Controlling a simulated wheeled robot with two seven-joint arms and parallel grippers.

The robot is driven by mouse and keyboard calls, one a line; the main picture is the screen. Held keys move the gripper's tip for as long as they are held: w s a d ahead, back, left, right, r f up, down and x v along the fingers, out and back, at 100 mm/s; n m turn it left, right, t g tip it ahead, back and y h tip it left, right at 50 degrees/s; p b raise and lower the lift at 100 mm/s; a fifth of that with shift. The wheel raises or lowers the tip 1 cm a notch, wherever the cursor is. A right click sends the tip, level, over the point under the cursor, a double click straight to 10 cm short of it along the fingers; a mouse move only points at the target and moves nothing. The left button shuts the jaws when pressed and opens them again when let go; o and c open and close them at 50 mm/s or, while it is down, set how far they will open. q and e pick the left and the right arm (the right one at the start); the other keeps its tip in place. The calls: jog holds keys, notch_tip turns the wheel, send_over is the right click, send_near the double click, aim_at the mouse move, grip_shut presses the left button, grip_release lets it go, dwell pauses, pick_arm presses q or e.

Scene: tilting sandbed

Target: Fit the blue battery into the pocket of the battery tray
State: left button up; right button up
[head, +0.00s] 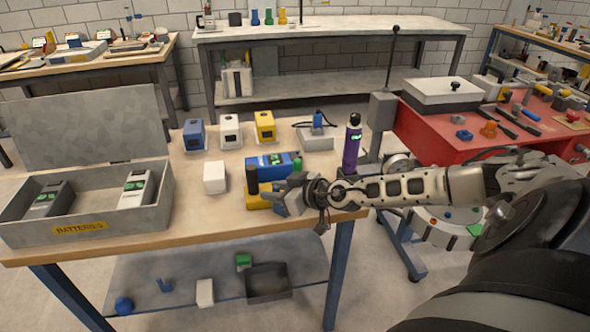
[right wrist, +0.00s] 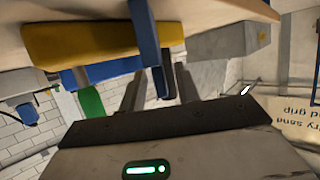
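A blue block with a green panel, which looks like the blue battery (head: 283,160), lies on the wooden bench just behind my right gripper. The grey open tray (head: 97,232) labelled BATTERIES stands at the bench's left end. Two grey batteries with green panels, a left one (head: 47,199) and a right one (head: 136,188), sit in it with a space between them. My right gripper (head: 279,197) is low at the bench's front edge, beside a yellow block (head: 256,202) with a dark upright post. My left gripper is out of view.
A white block (head: 215,177) stands between tray and battery. Blue (head: 194,136), white (head: 230,132) and yellow (head: 265,127) units line the back. A purple bottle (head: 352,147) stands at the right end. The tray's lid (head: 90,125) is raised.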

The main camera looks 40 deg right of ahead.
jog(key=v, duration=0.1)
jog(key=b+v, duration=0.1)
jog(key=v, duration=0.1)
jog(key=b+v, duration=0.1)
jog(key=v, duration=0.1)
jog(key=shift+s+f, duration=0.2)
jog(key=shift+f, duration=0.15)
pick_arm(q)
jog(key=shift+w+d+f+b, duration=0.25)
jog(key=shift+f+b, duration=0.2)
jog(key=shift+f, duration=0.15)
pick_arm(e)
jog(key=shift+r+v, duration=0.15)
jog(key=shift+v, duration=1.35)
jog(key=shift+r+v, duration=0.15)
jog(key=shift+v, duration=1.3)
